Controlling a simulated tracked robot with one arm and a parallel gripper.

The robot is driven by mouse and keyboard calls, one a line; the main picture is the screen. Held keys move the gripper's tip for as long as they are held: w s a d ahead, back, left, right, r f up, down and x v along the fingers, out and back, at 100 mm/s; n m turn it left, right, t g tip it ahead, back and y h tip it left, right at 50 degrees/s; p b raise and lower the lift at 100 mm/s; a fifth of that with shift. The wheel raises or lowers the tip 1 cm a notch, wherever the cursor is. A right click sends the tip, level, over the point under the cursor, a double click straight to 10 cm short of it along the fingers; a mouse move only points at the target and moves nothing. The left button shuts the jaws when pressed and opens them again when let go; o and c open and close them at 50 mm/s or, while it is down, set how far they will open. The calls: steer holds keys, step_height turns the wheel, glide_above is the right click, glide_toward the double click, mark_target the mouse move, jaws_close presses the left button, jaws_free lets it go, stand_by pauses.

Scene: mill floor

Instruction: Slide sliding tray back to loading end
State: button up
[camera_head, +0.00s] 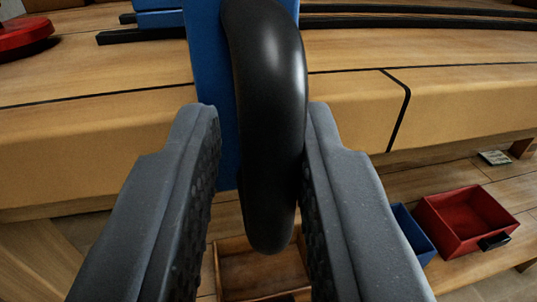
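A thick, glossy black curved handle (268,75) stands upright at the centre, on a blue upright panel (206,60) that appears to belong to the sliding tray. My gripper (262,118) is open, with one ridged grey finger on each side of the handle. A clear gap shows between the left finger and the handle. The right finger is very close to the handle; I cannot tell whether it touches. More blue structure (160,14) shows at the top, left of the panel. The rest of the tray is out of view.
Black rails (420,15) run across the wooden bench top (340,50). A red round part (22,36) sits at the upper left. Below the bench edge are a red bin (465,222), a blue bin (412,232) and a wooden box (262,275).

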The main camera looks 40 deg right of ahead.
stand_by(0.4)
steer(key=p+v, duration=0.2)
steer(key=v, duration=1.1)
steer(key=shift+s+a, duration=0.25)
steer(key=w+a+r+n+t+y, duration=0.1)
steer(key=w+a+r+y, duration=0.15)
steer(key=a+r, duration=0.45)
steer(key=w+a+r+n+t+y+p, duration=0.1)
steer(key=w+a+r+y, duration=0.15)
steer(key=r, duration=0.85)
steer(key=w+a+r+n+t+y, duration=0.1)
steer(key=w+a+r+y, duration=0.3)
steer(key=r, duration=0.6)
steer(key=s+a+r+n+y, duration=0.1)
steer(key=s+a+r, duration=0.2)
steer(key=s+r, duration=0.5)
steer(key=s+a+r+n+y, duration=0.1)
steer(key=s+a+r, duration=0.3)
steer(key=s+r, duration=0.4)
steer(key=s+a+r+n+g, duration=0.1)
steer(key=s+a+r+n, duration=0.2)
steer(key=s+r, duration=0.5)
step_height(320, 180, up, 3)
steer(key=shift+s+a+f+y+p, duration=0.2)
steer(key=shift+a+y+p, duration=0.2)
steer(key=shift+a, duration=0.15)
